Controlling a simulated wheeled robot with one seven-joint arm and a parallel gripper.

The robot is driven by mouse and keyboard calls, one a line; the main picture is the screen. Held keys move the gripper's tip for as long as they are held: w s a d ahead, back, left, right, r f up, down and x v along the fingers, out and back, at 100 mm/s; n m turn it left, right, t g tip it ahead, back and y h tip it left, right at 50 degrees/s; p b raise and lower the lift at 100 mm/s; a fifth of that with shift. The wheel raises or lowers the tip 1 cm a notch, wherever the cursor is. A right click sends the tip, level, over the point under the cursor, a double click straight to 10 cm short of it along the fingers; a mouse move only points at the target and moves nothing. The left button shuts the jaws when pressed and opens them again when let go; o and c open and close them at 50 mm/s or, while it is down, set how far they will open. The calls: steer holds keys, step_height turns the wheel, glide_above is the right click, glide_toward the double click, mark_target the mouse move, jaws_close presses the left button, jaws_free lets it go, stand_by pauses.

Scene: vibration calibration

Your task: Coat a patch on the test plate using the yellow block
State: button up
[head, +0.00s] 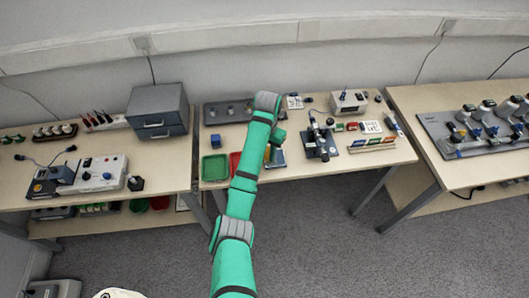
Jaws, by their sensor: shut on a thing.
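My green arm reaches up from the bottom of the head view to the middle table and bends down at its far end. My gripper (271,147) is small, low over the table and partly hidden by my forearm. It is shut on the yellow block (267,154), of which only a narrow yellow sliver shows beside the arm. A flat blue-grey plate (279,160), seemingly the test plate, lies just right of the block. Whether the block touches the plate, and any coating on it, cannot be made out.
A green tray (214,168) and a partly hidden red tray (235,160) lie left of my arm. A microscope-like device (320,140) stands close on the right. A grey drawer cabinet (157,109) is on the left table.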

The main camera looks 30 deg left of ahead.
mark_target(284, 158)
steer(key=shift+w+d+f, duration=0.15)
steer(key=shift+w+d, duration=0.25)
steer(key=shift+d, duration=0.3)
steer(key=shift+w+d+f, duration=0.1)
steer(key=shift+w+d, duration=0.3)
steer(key=shift+d, duration=0.3)
steer(key=shift+w+d+r, duration=0.1)
steer(key=shift+w+d, duration=0.45)
steer(key=shift+d, duration=0.2)
steer(key=shift+w+d+r, duration=0.1)
steer(key=shift+w+d, duration=0.4)
steer(key=shift+d, duration=0.25)
steer(key=shift+s+d, duration=0.35)
steer(key=shift+s, duration=0.1)
steer(key=shift+s+a+f, duration=0.1)
steer(key=shift+s+a, duration=0.65)
steer(key=shift+a, duration=0.35)
steer(key=shift+s+a+r, duration=0.1)
steer(key=shift+s+a, duration=0.65)
steer(key=shift+a, duration=0.3)
steer(key=shift+s+a+f, duration=0.1)
steer(key=shift+s+a, duration=0.65)
steer(key=shift+a, duration=0.35)
